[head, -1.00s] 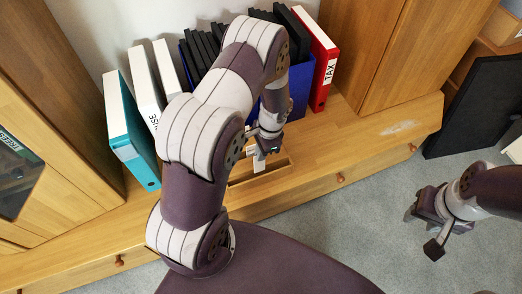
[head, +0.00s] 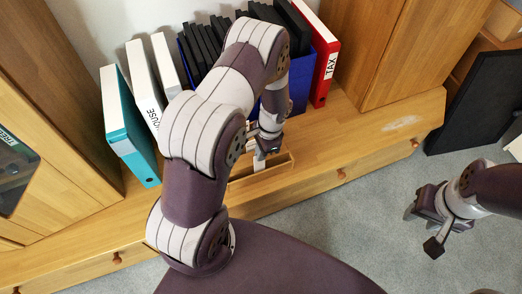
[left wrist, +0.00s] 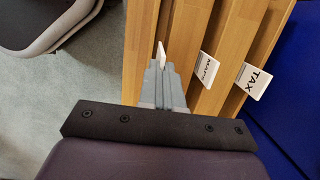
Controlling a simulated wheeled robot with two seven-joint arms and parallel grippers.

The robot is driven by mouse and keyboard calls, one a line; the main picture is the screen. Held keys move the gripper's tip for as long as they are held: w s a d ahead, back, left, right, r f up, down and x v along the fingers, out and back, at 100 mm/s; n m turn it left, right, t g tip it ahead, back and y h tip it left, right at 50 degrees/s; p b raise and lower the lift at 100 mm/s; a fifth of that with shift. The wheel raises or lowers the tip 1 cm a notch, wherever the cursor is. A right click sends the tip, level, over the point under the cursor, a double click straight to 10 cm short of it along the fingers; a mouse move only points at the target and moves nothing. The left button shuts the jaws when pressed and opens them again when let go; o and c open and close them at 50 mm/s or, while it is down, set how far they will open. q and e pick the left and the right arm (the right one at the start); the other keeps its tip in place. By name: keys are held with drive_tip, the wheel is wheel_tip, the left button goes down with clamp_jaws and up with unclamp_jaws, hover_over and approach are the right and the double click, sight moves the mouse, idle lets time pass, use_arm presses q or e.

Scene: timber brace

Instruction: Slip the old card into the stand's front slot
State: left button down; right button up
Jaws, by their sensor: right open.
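The old card (head: 259,164) is a small white card held upright at the tip of my left gripper (head: 263,151). In the left wrist view the grey fingers (left wrist: 164,67) are shut on the card (left wrist: 161,51), seen almost edge-on. The wooden stand (head: 283,166) lies under the gripper, partly hidden by my arm. In the left wrist view the card lines up with the gap between the stand's first two rails (left wrist: 187,42); I cannot tell whether its lower edge is inside. My right gripper (head: 424,226) is open and empty over the carpet.
Two labelled cards, MAPS (left wrist: 208,69) and TAX (left wrist: 254,82), stand in slots further back. Behind the stand are a blue holder (head: 301,82), a red TAX binder (head: 325,66), white binders (head: 145,85) and a teal binder (head: 128,130). The shelf to the right is clear.

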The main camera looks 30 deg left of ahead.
use_arm(q)
drive_tip(key=shift+f+b, duration=0.85)
drive_tip(key=shift+f, duration=0.6)
drive_tip(key=c, duration=0.8)
unclamp_jaws()
drive_tip(key=shift+r, duration=0.1)
wheel_tip(320, 180, up, 8)
drive_tip(key=p, duration=0.8)
